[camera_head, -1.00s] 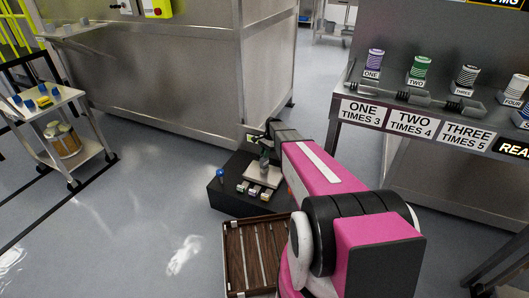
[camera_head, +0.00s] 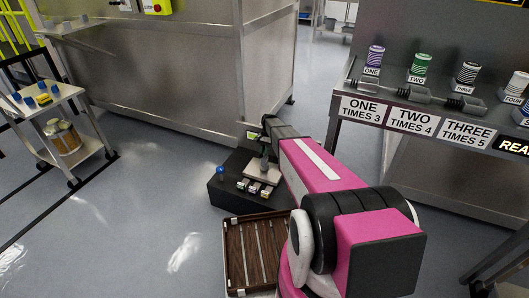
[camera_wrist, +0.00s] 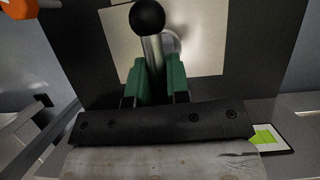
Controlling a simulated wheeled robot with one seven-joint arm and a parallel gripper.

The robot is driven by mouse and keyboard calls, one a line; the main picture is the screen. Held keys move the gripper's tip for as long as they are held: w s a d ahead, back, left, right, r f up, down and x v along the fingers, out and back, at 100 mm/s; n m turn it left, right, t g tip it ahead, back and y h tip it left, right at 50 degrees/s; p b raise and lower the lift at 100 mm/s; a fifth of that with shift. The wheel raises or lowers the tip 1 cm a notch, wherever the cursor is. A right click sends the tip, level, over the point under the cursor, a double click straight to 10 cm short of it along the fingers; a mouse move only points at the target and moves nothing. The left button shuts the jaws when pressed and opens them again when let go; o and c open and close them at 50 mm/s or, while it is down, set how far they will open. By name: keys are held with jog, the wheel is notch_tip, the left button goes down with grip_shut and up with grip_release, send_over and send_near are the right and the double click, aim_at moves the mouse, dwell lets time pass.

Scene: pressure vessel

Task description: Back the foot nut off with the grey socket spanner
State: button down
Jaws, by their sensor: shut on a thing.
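My gripper (camera_wrist: 160,82) has green finger pads shut on a grey metal rod (camera_wrist: 153,50) with a black ball (camera_wrist: 147,18) on its end. I cannot tell whether this rod is the grey socket spanner. Behind it lies a pale plate (camera_wrist: 205,50) on a dark surface. In the head view, my gripper (camera_head: 265,152) is over the pale plate (camera_head: 263,175) on a black box (camera_head: 228,198), where a grey upright part shows. I cannot make out the foot nut; the fingers and arm hide part of the plate.
A blue ball (camera_head: 220,171) and several small blocks (camera_head: 255,188) are on the black box. A brown slatted tray (camera_head: 236,262) stands in front. A steel cabinet (camera_head: 180,75) is behind; a labelled bench (camera_head: 410,118) is right, a trolley (camera_head: 62,95) left.

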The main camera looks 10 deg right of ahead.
jog(key=n+h, duration=0.1)
jog(key=n, duration=0.2)
jog(key=n+h, duration=0.1)
jog(key=n, duration=0.2)
jog(key=shift+g, duration=0.3)
jog(key=shift+r, duration=3.6)
